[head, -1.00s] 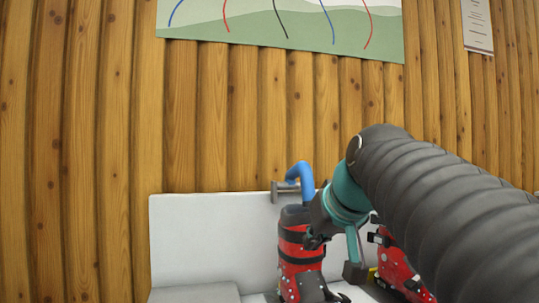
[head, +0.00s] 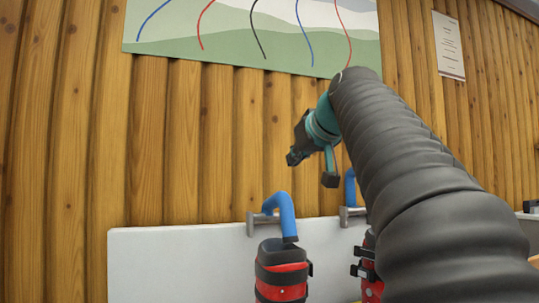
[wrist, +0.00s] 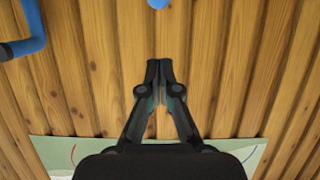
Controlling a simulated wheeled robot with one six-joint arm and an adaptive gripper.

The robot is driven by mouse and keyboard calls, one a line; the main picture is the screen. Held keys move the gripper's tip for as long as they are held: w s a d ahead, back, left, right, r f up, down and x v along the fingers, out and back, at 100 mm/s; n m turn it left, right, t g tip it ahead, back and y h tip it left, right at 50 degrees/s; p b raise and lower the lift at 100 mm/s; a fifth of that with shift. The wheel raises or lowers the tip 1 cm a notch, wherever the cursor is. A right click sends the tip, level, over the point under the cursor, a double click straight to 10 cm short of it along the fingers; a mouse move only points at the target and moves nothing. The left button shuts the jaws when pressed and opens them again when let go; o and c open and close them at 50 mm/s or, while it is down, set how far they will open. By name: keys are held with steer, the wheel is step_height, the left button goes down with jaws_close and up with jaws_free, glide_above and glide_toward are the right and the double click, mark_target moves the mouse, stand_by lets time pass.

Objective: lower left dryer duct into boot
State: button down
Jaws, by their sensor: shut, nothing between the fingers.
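The left dryer duct (head: 284,213), a bent blue tube, comes off a grey wall bracket and turns down. Its dark lower end is at the mouth of the left boot (head: 282,273), which is red with black straps and stands upright. I cannot tell whether the end is inside the boot or just over it. My gripper (head: 292,158) is shut and empty, above the duct and apart from it. In the wrist view its fingertips (wrist: 160,66) meet in front of the wood wall. A blue tube piece (wrist: 157,3) shows at the top edge there.
A second blue duct (head: 350,188) and a second red boot (head: 369,285) stand to the right, partly behind my arm. The white back panel (head: 180,260) runs below the brackets. A poster (head: 250,40) hangs on the plank wall. The space left of the left boot is clear.

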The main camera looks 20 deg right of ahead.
glide_above(288, 204)
steer(key=shift+w+f, duration=0.25)
steer(key=shift+f, duration=0.7)
steer(key=shift+s+f+b, duration=0.2)
steer(key=shift+f+b, duration=0.4)
steer(key=shift+f, duration=1.35)
steer(key=shift+b, duration=0.3)
